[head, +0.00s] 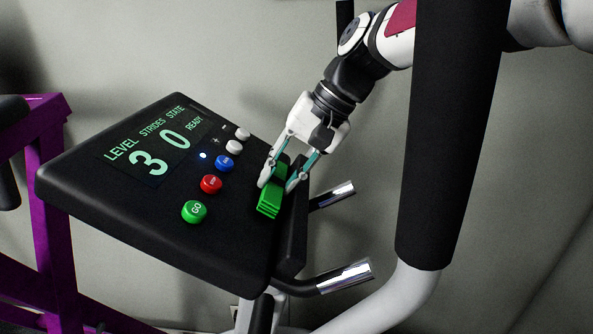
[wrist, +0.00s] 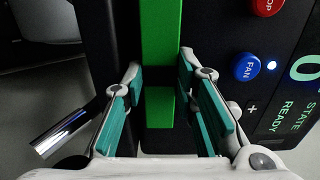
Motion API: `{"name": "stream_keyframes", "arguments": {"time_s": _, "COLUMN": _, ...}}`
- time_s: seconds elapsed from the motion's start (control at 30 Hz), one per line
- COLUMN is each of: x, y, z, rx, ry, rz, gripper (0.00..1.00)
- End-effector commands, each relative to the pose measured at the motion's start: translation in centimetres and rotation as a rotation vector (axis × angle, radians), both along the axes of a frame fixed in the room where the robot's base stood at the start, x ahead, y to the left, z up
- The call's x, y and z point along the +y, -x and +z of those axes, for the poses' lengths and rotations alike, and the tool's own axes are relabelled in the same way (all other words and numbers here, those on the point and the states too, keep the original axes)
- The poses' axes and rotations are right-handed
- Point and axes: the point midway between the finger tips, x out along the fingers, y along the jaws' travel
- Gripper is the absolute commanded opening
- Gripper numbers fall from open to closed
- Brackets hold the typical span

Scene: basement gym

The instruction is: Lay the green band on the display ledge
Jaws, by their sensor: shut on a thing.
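The green band (head: 270,203) is a folded, layered strip along the right edge of the black console (head: 110,218). My gripper (head: 278,184) is shut on it, with one finger on each side. In the wrist view the band (wrist: 161,30) runs between the fingers of my gripper (wrist: 160,68). A dark, raised strip (head: 294,228) along the console's right edge looks like the display ledge. The band is over or beside this strip; I cannot tell whether it touches it. The fingers hide part of the band.
The console carries a lit display (head: 157,150) and several buttons, including the green GO button (head: 194,211), close left of the band. Chrome handles (head: 345,277) stick out at the right. A thick black padded post (head: 455,140) stands in front of my arm.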

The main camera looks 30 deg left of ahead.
Motion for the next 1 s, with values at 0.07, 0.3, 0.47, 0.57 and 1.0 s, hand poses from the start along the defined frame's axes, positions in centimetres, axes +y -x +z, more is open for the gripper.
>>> {"name": "stream_keyframes", "arguments": {"time_s": 0.07, "x": 0.0, "y": 0.0, "z": 0.0, "rx": 0.0, "ry": 0.0, "rz": 0.0, "gripper": 0.0}}
{"name": "stream_keyframes", "arguments": {"time_s": 0.3, "x": 0.0, "y": 0.0, "z": 0.0, "rx": 0.0, "ry": 0.001, "rz": 0.0, "gripper": 0.49}}
{"name": "stream_keyframes", "arguments": {"time_s": 0.47, "x": -0.1, "y": -0.1, "z": 0.0, "rx": -0.001, "ry": 0.002, "rz": -0.001, "gripper": 0.49}}
{"name": "stream_keyframes", "arguments": {"time_s": 0.57, "x": -0.2, "y": -0.2, "z": 0.2, "rx": -0.002, "ry": 0.001, "rz": -0.002, "gripper": 0.49}}
{"name": "stream_keyframes", "arguments": {"time_s": 1.0, "x": -3.5, "y": -2.1, "z": 6.6, "rx": -0.003, "ry": -0.003, "rz": -0.001, "gripper": 0.49}}
